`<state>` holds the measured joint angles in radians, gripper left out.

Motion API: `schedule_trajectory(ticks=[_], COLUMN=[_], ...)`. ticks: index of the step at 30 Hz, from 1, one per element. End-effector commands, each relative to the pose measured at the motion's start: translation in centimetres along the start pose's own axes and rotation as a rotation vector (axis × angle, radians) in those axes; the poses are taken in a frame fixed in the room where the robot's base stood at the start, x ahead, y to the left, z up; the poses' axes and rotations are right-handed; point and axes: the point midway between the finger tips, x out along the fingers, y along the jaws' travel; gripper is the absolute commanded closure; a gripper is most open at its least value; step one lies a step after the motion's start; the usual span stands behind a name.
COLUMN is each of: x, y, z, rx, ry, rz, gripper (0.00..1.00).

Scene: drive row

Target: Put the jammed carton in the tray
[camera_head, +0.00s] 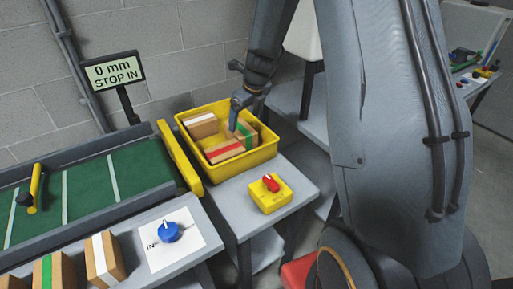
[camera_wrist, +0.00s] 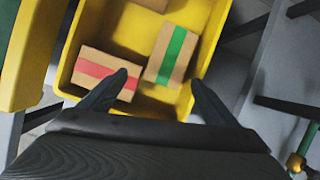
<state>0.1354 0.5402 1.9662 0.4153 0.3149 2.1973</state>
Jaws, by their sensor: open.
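The yellow tray (camera_head: 226,175) stands at the end of the belt and holds three cartons. One is a carton with a white stripe (camera_head: 201,124), one a carton with a red stripe (camera_head: 222,151), and one a carton with a green stripe (camera_head: 247,133). My gripper (camera_head: 236,118) is over the tray, pointing down. In the wrist view, its fingers (camera_wrist: 160,77) are spread, with the green-striped carton (camera_wrist: 173,56) beyond and between them and the red-striped carton (camera_wrist: 93,75) by the left finger. I see no grip on either. No carton shows on the visible part of the belt (camera_head: 90,190).
A yellow bar (camera_head: 179,158) crosses the belt's end beside the tray. A sign (camera_head: 114,72) reads "0 mm STOP IN". A blue knob (camera_head: 168,232) and a yellow box with a red switch (camera_head: 270,190) sit in front. Several striped cartons (camera_head: 104,260) stand at lower left.

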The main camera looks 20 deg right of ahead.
Motion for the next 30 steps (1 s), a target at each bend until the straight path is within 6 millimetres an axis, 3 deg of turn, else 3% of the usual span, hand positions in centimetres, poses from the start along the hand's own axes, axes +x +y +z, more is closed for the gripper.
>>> schedule_trajectory(ticks=[11, 21, 25, 30], x=[-6.3, -11.3, -12.6, -13.4], y=[7.9, 13.8, 15.3, 16.2], z=[-7.5, -16.1, -18.9, -21.0], rx=[-1.112, -2.12, -2.421, -2.64], ry=[0.08, 0.075, 0.05, 0.023], rz=[0.112, 0.294, 0.366, 0.423], gripper=[0.17, 0.17, 0.17, 0.17])
